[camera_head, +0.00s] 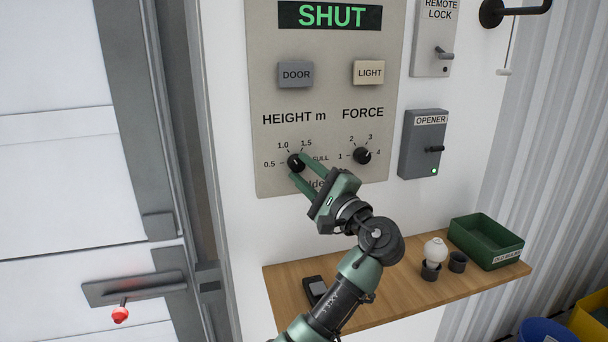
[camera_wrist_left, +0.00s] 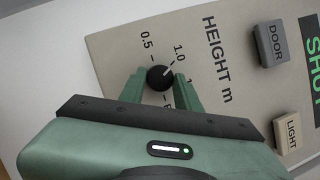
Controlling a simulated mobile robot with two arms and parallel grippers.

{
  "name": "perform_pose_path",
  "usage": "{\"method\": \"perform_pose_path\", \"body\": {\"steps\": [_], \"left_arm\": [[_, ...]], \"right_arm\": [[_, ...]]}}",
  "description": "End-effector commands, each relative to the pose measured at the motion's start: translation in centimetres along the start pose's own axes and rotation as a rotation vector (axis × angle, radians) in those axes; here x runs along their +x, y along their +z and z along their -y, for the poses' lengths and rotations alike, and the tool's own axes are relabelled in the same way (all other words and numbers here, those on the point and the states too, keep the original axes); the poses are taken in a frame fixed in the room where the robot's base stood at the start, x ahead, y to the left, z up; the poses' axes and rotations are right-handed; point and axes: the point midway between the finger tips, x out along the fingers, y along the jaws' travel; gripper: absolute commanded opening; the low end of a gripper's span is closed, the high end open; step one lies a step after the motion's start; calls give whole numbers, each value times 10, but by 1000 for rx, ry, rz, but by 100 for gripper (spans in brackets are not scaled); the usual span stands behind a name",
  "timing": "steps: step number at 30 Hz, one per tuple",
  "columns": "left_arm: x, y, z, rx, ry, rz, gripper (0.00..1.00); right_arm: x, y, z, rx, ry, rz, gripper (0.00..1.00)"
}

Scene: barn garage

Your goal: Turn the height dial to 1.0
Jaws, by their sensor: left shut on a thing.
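The height dial (camera_head: 296,161) is a black round knob under "HEIGHT m" on the beige panel (camera_head: 326,212), with marks 0.5, 1.0, 1.5 and FULL. My left gripper (camera_head: 297,167) is shut on this knob, its green fingers on either side. The wrist view also shows the knob (camera_wrist_left: 159,78) between the two fingertips. A pale line at the knob's edge lies toward the 1.0 label there; I cannot tell pointer from scale tick. The fingers partly cover the 1.5 and FULL side. The panel display (camera_head: 330,15) reads SHUT. My right gripper is not in view.
The force dial (camera_head: 362,155) is close to the right, with DOOR (camera_head: 295,74) and LIGHT (camera_head: 369,72) buttons above. The opener box (camera_head: 423,145) is farther right. A wooden shelf (camera_head: 385,314) below holds a bulb, small cups and a green bin (camera_head: 486,240).

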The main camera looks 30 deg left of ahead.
Motion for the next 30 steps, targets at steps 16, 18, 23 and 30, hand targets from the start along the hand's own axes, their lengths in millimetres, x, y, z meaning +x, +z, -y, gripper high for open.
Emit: {"method": "perform_pose_path", "body": {"steps": [16, 18, 23, 30], "left_arm": [[0, 0, 0, -1, 2, 0, 54], [0, 0, 0, -1, 2, 0, 54], [-2, 0, -1, -1, 1, -1, 54], [-37, -2, -3, -2, 2, -5, 54]], "right_arm": [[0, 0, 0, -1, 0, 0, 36], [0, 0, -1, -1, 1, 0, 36], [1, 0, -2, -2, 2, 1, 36], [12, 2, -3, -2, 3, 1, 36]]}}
